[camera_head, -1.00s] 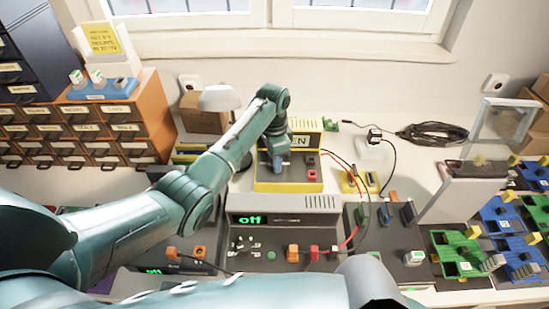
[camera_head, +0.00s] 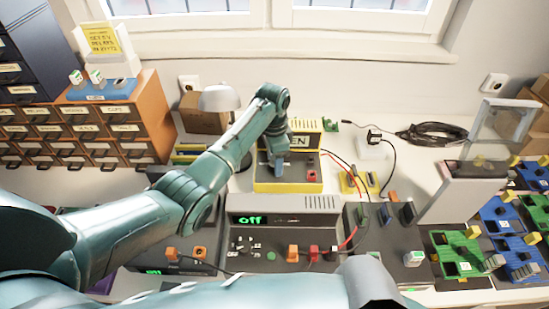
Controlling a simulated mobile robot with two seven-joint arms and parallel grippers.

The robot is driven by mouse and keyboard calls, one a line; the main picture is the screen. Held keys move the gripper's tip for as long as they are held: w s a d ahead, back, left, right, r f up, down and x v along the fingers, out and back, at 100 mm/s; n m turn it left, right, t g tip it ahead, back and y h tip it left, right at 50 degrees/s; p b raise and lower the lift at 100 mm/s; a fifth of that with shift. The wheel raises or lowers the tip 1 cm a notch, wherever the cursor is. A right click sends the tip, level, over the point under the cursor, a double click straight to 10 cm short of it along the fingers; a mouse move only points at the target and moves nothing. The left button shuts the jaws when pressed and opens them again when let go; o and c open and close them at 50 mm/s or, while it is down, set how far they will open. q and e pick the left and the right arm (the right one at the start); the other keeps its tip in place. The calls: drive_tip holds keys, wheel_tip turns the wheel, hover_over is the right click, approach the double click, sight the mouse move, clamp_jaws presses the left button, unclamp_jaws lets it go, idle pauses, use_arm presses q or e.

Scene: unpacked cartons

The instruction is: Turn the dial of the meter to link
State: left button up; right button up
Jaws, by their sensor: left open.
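The grey meter (camera_head: 310,203) stands at the middle of the bench, and its green display (camera_head: 250,220) reads "off". Its dial (camera_head: 243,246) is small and dark on the lower left of the front, with labels around it that are too small to read. My left gripper (camera_head: 277,172) points down in front of the yellow unit (camera_head: 290,187), behind the meter and apart from its dial. Its jaws are small in the picture and hold nothing that I can see. My right gripper is out of view.
Orange and red plugs with red and black cables sit at the meter's front right. A small white lamp (camera_head: 219,98) stands behind my left arm. Green (camera_head: 460,255) and blue (camera_head: 500,215) trays lie at the right.

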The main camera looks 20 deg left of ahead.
use_arm(q)
wheel_tip(320, 180, up, 13)
drive_tip(key=shift+w+a, duration=0.2)
drive_tip(key=shift+w, duration=0.1)
idle(0.5)
